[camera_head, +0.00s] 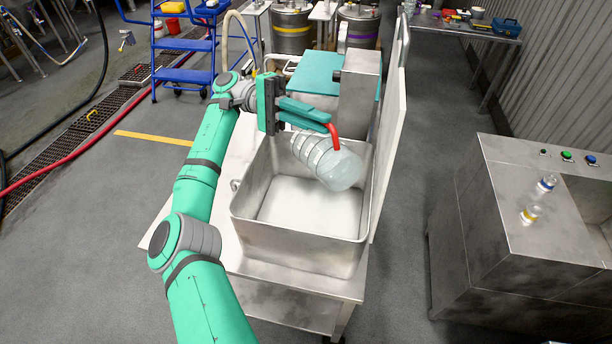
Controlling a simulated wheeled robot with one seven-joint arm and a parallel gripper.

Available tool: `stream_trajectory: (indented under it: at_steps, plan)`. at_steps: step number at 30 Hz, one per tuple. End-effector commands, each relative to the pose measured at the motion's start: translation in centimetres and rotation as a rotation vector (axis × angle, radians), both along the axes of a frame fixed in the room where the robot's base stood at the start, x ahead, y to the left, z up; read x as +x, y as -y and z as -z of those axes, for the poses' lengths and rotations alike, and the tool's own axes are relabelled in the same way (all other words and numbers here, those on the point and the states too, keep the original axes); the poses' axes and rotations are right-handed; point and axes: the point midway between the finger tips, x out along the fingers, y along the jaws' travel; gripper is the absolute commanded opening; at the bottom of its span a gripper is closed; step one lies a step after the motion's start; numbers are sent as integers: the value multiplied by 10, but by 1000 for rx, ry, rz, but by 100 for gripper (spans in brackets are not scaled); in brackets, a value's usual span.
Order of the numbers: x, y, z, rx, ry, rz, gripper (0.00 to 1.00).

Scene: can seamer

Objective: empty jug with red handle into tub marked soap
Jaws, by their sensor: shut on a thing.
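A translucent jug (338,168) with a red handle (334,136) is tilted over an open metal tub (262,236). Its wider rounded end points down and to the right. My gripper (328,122) is shut on the red handle at the jug's upper side. The tub's visible floor looks bare. No soap marking is readable on the tub. I cannot tell whether any liquid is in the jug or coming out of it.
The tub stands on a metal table (282,281). A metal block (359,85) and upright panel (389,140) stand close behind and right. A metal cabinet (505,215) with small bottles is at right. Blue steps (184,72) stand at back left.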

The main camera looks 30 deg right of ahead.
Motion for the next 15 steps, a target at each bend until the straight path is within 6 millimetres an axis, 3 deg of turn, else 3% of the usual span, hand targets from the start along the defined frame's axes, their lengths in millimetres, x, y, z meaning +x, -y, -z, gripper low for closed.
stream_trajectory:
  at_steps: [15]
  plan:
    - [-47, 0, 18, 3, 325, 0, 0]
